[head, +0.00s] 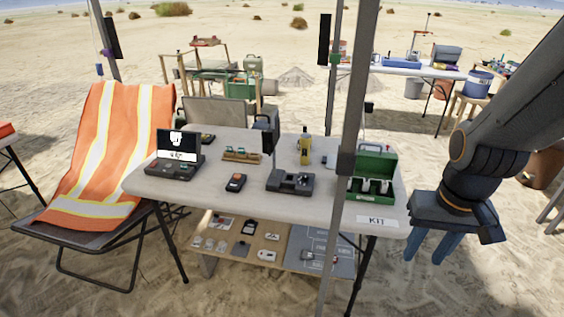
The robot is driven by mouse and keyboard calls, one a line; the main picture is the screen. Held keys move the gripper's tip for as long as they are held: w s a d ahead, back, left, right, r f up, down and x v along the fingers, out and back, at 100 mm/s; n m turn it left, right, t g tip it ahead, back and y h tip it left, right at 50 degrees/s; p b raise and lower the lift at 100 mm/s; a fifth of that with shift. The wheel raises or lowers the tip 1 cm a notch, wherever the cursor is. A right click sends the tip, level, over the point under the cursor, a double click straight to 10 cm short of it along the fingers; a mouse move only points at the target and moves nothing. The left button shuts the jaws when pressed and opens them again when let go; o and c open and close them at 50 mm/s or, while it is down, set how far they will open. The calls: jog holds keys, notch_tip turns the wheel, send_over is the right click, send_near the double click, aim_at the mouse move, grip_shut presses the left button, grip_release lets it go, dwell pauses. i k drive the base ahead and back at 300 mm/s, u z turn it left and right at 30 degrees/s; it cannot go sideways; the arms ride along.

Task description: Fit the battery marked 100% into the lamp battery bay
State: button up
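My gripper (424,258) hangs at the right, beyond the table's right edge, with its two blue fingers apart and nothing between them. I cannot read a 100% mark on anything at this size. An open green case (377,160) on the right of the table holds several upright white-and-dark items, possibly batteries. A dark grey device with round parts (290,181) lies left of the case. I cannot tell whether it has the lamp battery bay. A small upright yellow object (305,149) stands behind it. A wooden rack (241,155) with small items is further left.
A dark case with a lit screen (178,152) stands at the table's left, and a handheld orange-black device (235,182) near the middle. A lower shelf (275,255) holds small items. An orange-vested chair (105,150) stands left.

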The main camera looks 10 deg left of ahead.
aim_at(278, 181)
jog(key=z, duration=1.15)
jog(key=i, duration=2.65)
jog(key=u, duration=4.1)
